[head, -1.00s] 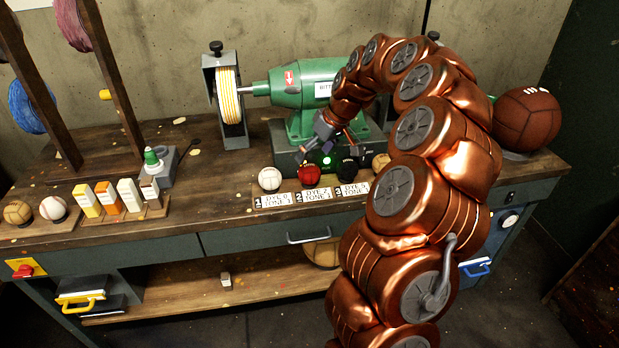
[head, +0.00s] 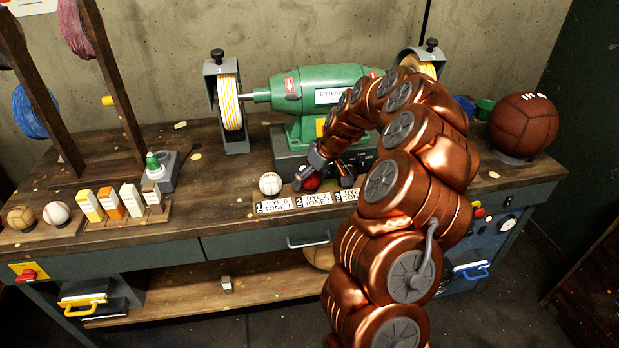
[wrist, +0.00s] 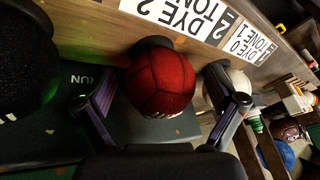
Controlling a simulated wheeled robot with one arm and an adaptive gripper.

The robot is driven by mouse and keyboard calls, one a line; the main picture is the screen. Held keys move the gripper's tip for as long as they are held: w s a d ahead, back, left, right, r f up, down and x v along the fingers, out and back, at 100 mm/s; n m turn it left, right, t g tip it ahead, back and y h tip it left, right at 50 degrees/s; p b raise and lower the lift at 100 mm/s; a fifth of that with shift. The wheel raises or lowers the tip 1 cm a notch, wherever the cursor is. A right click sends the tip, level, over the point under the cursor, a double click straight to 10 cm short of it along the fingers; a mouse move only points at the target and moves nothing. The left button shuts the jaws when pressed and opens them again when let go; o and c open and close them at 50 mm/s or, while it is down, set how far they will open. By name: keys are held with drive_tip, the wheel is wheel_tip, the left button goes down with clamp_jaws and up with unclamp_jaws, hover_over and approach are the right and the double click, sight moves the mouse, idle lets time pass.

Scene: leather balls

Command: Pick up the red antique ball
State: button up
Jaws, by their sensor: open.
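The red antique ball (wrist: 160,82) sits on a small dark stand on the workbench, behind the white "DYE 2" label (wrist: 190,15). In the head view the red ball (head: 311,184) is partly covered by my gripper (head: 325,182). In the wrist view my gripper (wrist: 165,108) is open, with one finger on each side of the red ball. Gaps show between the ball and the fingers there. The white ball (wrist: 235,84) is beyond the right finger, and a black ball (wrist: 22,65) is beyond the left finger.
A green bench grinder (head: 318,95) stands right behind the balls. The white ball (head: 270,183) is close on the left. A large brown ball (head: 525,124) sits at the bench's right end.

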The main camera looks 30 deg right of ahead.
drive_tip(key=shift+c, duration=0.3)
drive_tip(key=c, duration=1)
drive_tip(key=shift+o, duration=0.2)
